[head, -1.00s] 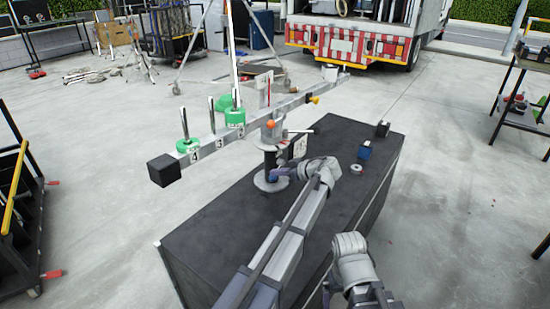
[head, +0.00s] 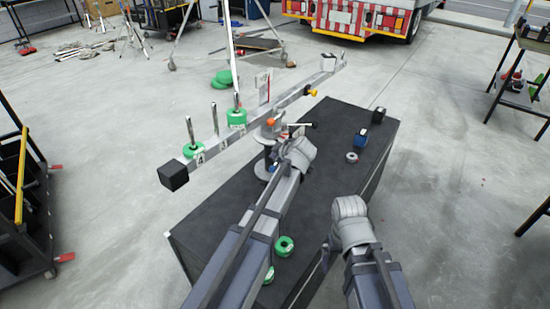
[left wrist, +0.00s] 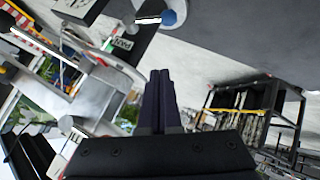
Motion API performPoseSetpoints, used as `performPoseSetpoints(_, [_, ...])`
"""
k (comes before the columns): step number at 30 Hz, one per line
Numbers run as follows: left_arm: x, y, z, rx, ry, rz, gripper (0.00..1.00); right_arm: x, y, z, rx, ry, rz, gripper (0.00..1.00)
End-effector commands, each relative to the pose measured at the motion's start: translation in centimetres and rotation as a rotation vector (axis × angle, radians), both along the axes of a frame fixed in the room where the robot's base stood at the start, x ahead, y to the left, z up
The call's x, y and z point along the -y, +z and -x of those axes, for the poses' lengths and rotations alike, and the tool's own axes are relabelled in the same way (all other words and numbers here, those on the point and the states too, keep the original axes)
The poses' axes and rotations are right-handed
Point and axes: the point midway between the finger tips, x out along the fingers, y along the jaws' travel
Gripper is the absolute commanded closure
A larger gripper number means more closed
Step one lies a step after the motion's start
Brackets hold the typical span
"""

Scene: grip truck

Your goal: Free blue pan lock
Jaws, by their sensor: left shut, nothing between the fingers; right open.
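The balance-arm head (head: 270,132) stands on the dark cart, with an orange knob and a black-tipped lever on it. In the left wrist view a blue round part (left wrist: 174,12) shows at the top edge, beside a pale, dark-edged bar; I cannot tell whether it is the blue pan lock. My left gripper (left wrist: 160,76) is shut and empty, its dark fingers pointing toward the grey metal head parts. In the head view its wrist covers the lower head and hides the fingers. My right gripper (head: 328,245) is open, low at the cart's near right side, with its fingers mostly hidden.
The long beam (head: 225,136) crosses above the cart (head: 215,225), carrying green weights on posts. A blue block (head: 361,138), a small ring and a black block lie on the cart's right part. Green rings (head: 284,246) lie near my left forearm. Racks stand left and right.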

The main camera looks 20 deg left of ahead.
Motion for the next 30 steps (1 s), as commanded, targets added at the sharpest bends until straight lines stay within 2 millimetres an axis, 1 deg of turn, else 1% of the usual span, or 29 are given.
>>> performPoseSetpoints(1, [-0.3, -0.7, -0.4, 0.0, 0.002, 0.0, 1.0, 0.0, -0.7, 0.0, 0.0, 0.0, 0.0, 0.0])
performPoseSetpoints(5, [-1.2, -2.0, -1.4, -0.001, 0.002, -0.001, 1.0, 0.0, -2.0, 0.0, 0.0, 0.0, 0.0, 0.0])
performPoseSetpoints(16, [-4.9, -6.9, -5.7, 0.0, 0.002, -0.002, 1.0, 0.0, -7.0, 0.0, 0.0, 0.001, 0.0, 0.0])
performPoseSetpoints(18, [-3.6, -7.8, -5.6, -0.001, -0.003, -0.001, 1.0, 0.0, -7.8, 0.0, 0.0, 0.001, 0.0, 0.0])
performPoseSetpoints(21, [-2.7, -8.6, -5.8, -0.001, -0.003, -0.001, 1.0, 0.0, -8.6, 0.0, 0.0, 0.001, 0.0, 0.0])
performPoseSetpoints(24, [-2.2, -8.9, -5.9, -0.001, -0.001, -0.001, 1.0, 0.0, -8.9, 0.0, 0.0, 0.001, 0.0, 0.0])
performPoseSetpoints(30, [-2.0, -8.9, -5.9, -0.001, 0.0, -0.001, 1.0, 0.0, -8.9, 0.0, 0.0, 0.001, 0.0, 0.0])
